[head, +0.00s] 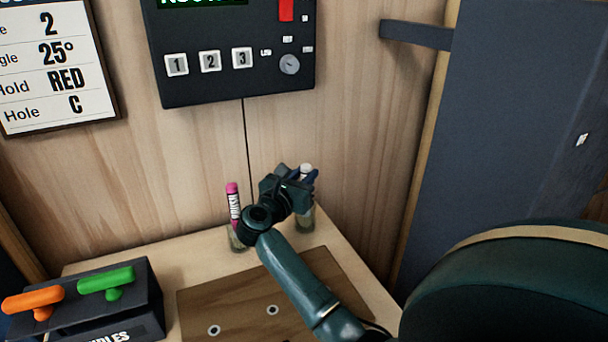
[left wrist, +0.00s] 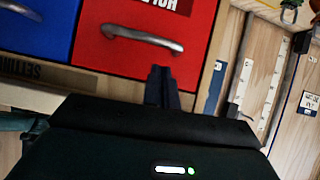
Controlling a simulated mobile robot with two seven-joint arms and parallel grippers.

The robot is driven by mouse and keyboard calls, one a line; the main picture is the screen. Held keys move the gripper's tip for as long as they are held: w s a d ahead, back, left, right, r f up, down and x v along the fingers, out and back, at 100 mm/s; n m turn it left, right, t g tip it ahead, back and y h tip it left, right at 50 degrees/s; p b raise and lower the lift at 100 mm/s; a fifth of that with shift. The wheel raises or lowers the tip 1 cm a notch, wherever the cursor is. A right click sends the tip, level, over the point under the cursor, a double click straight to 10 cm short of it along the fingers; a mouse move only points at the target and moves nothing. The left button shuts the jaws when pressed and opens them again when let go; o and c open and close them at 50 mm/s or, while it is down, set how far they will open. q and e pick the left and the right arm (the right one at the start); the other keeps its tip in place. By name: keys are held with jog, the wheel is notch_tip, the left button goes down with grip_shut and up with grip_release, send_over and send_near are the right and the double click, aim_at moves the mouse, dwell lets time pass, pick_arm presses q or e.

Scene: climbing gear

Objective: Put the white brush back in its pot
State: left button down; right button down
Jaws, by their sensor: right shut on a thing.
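My right gripper (head: 300,188) is shut on the white brush (head: 306,168), whose pale top shows above the fingers. The brush looks upright, and the gripper hides much of it. A small glass pot (head: 304,219) stands directly below the gripper on the wooden top. I cannot tell whether the brush's lower end is inside this pot. My left gripper (left wrist: 164,92) shows in the left wrist view with its dark fingers together and nothing visible between them, in front of a red drawer (left wrist: 140,40).
A pink brush (head: 234,205) stands in another pot (head: 238,238) to the left. A dark box (head: 150,303) with orange and green handles is at the front left. A control panel (head: 235,88) hangs on the wall behind. A brown board (head: 240,307) lies in front.

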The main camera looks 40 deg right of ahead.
pick_arm(q)
jog(key=shift+w+d+r, duration=0.1)
jog(key=shift+d+r, duration=0.05)
jog(key=shift+r, duration=0.1)
pick_arm(e)
jog(key=shift+f, duration=0.2)
jog(key=c, duration=1.1)
grip_release()
jog(key=shift+c, duration=0.2)
pick_arm(q)
jog(key=shift+f, duration=0.15)
jog(key=shift+f, duration=0.1)
pick_arm(e)
jog(key=shift+a+f, duration=0.1)
